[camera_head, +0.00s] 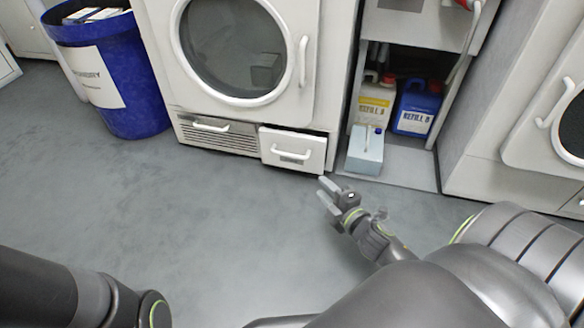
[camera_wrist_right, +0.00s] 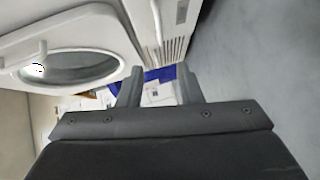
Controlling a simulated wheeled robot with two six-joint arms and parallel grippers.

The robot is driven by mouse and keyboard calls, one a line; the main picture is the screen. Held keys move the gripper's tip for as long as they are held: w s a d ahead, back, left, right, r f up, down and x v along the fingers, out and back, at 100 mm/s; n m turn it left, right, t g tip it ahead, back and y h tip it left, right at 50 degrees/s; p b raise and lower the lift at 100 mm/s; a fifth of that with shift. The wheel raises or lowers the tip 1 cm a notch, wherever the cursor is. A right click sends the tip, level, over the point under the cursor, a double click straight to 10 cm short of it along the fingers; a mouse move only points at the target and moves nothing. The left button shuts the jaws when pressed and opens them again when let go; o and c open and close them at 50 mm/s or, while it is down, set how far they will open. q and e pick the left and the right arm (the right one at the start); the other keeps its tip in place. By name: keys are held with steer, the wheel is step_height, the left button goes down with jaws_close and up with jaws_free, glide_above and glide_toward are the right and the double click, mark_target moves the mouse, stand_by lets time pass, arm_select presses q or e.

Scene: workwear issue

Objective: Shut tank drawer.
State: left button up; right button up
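The tank drawer (camera_head: 291,149) is the small white drawer with a bar handle, low on the right of the washing machine (camera_head: 240,112) in the head view. Its front stands out a little from the machine, with a dark gap along its top and right edge. My right gripper (camera_head: 320,186) is in front of the drawer, to its lower right and apart from it. Its fingers are spread and empty, as the right wrist view (camera_wrist_right: 159,76) also shows. The drawer cannot be made out in the wrist view. My left arm shows at lower left, but its gripper is out of frame.
A vent panel (camera_head: 217,135) with a handle is left of the drawer. An open compartment at right holds a yellow-labelled jug (camera_head: 374,106), a blue jug (camera_head: 416,110) and a pale blue tank (camera_head: 366,152). A blue bin (camera_head: 136,92) stands at left. The grey floor in front is clear.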

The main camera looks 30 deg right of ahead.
steer(key=w+d+f, duration=0.1)
steer(key=w+f, duration=0.1)
steer(key=w, duration=1.5)
steer(key=shift+f+p, duration=0.25)
steer(key=shift+p, duration=0.1)
jaws_close()
